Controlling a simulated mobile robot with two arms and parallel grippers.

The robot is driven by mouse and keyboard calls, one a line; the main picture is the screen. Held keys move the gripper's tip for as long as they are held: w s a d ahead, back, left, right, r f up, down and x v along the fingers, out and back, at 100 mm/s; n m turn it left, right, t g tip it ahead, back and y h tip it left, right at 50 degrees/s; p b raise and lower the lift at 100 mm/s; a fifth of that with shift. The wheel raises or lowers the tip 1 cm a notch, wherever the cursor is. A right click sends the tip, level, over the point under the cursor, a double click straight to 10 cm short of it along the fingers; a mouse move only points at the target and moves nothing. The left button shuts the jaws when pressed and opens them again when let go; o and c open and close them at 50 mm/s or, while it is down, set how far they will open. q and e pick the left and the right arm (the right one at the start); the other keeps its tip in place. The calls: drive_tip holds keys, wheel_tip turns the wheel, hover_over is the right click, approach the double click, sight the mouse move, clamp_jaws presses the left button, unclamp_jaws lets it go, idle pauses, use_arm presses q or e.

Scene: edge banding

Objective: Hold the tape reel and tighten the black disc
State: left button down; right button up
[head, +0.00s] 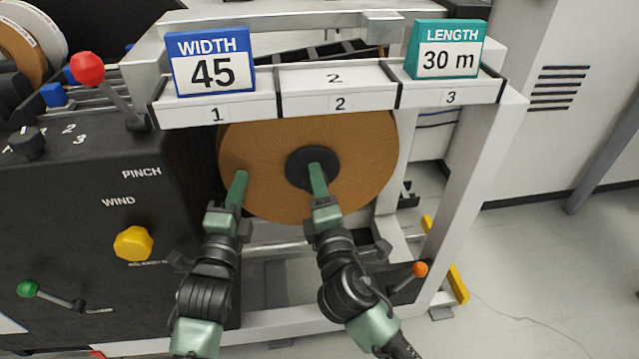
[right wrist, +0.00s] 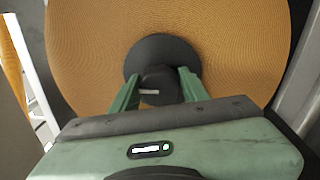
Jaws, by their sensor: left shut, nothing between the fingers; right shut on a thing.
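The tape reel (head: 365,150) is a large orange-brown disc standing upright under the numbered shelf. The black disc (head: 297,168) sits at its centre. The reel also fills the top of the right wrist view (right wrist: 90,50), with the black disc (right wrist: 150,50) in the middle. My right gripper (head: 318,172) is at the black disc, shut on its raised hub (right wrist: 160,85), with one finger on each side. My left gripper (head: 240,178) is shut and empty, its fingertips at the left part of the reel's face. I cannot tell whether they touch it.
Above the reel, a white shelf (head: 340,101) carries a blue WIDTH 45 sign (head: 212,62) and a teal LENGTH 30 m sign (head: 447,50). A black control panel (head: 80,230) with a yellow knob (head: 133,243) stands left. An orange-tipped lever (head: 419,269) is low right.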

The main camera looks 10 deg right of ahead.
use_arm(q)
drive_tip(key=shift+w+a, duration=0.1)
drive_tip(key=shift+w, duration=0.05)
use_arm(e)
drive_tip(key=shift+a+r+m, duration=0.35)
drive_tip(key=shift+r+m, duration=0.05)
drive_tip(key=shift+r, duration=0.1)
drive_tip(key=o, duration=1.3)
drive_tip(key=shift+c, duration=0.2)
use_arm(q)
drive_tip(key=shift+a, duration=0.1)
use_arm(e)
drive_tip(key=shift+o, duration=0.5)
drive_tip(key=shift+f, duration=0.1)
drive_tip(key=shift+d+f, duration=0.1)
drive_tip(key=shift+f, duration=0.05)
drive_tip(key=s, duration=1.2)
drive_tip(key=shift+s+d+f, duration=0.15)
drive_tip(key=shift+d+f, duration=0.1)
drive_tip(key=shift+f, duration=0.05)
use_arm(q)
drive_tip(key=s+p, duration=0.3)
drive_tip(key=s, duration=0.5)
use_arm(e)
drive_tip(key=shift+r, duration=1.55)
